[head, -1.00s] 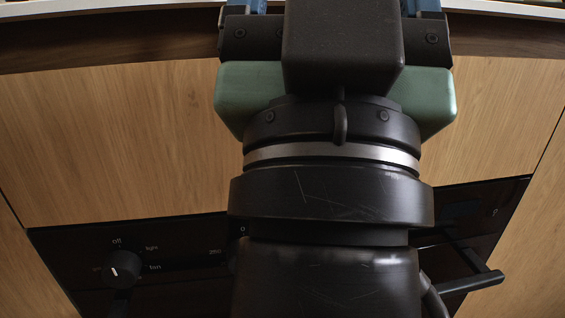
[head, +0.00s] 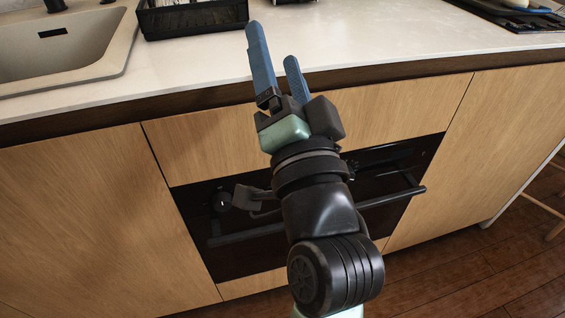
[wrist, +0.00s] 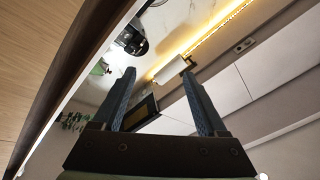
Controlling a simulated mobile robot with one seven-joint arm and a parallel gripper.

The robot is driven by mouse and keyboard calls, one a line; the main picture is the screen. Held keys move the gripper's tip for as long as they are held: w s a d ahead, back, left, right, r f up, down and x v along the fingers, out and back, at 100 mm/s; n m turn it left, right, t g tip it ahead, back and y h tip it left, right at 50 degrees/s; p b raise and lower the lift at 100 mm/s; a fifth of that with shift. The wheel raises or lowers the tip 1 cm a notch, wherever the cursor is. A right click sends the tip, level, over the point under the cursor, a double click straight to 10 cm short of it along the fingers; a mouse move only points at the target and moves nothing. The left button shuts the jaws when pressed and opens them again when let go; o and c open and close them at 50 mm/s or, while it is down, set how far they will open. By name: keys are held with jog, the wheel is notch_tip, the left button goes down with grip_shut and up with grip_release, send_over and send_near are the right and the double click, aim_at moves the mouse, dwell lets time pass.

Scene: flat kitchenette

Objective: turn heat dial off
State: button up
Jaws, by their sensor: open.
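The black oven (head: 222,250) is set in the wooden cabinet front, with its control strip along the top. A round dark dial (head: 222,202) shows at the left of the strip, too small to read its setting. My arm covers the middle of the strip, so any dial there is hidden. My gripper (head: 270,45) is open and empty, its blue fingers pointing up over the counter edge, above the control strip and apart from it. In the wrist view the two fingers (wrist: 158,72) are spread with nothing between them; no dial shows there.
The oven handle bar (head: 385,198) sticks out below the strip. The white countertop (head: 350,40) overhangs above. Wooden floor (head: 490,275) is clear at lower right.

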jog(key=s+d+f+m+g+p, duration=0.1)
jog(key=s+d+f+m, duration=0.15)
jog(key=f+m, duration=0.65)
jog(key=s+d+f+m+g+h+p, duration=0.1)
jog(key=s+f+m+g+p, duration=0.15)
jog(key=f+m, duration=0.7)
jog(key=s+d+f+m, duration=0.2)
jog(key=s+f+m, duration=0.3)
jog(key=f, duration=0.7)
jog(key=w+a+m, duration=0.1)
jog(key=w+a, duration=0.2)
jog(key=w, duration=1)
jog(key=shift+w+a+r+b, duration=0.25)
jog(key=shift+a+b, duration=0.05)
jog(key=shift+b, duration=0.05)
jog(key=shift+c, duration=0.2)
grip_shut()
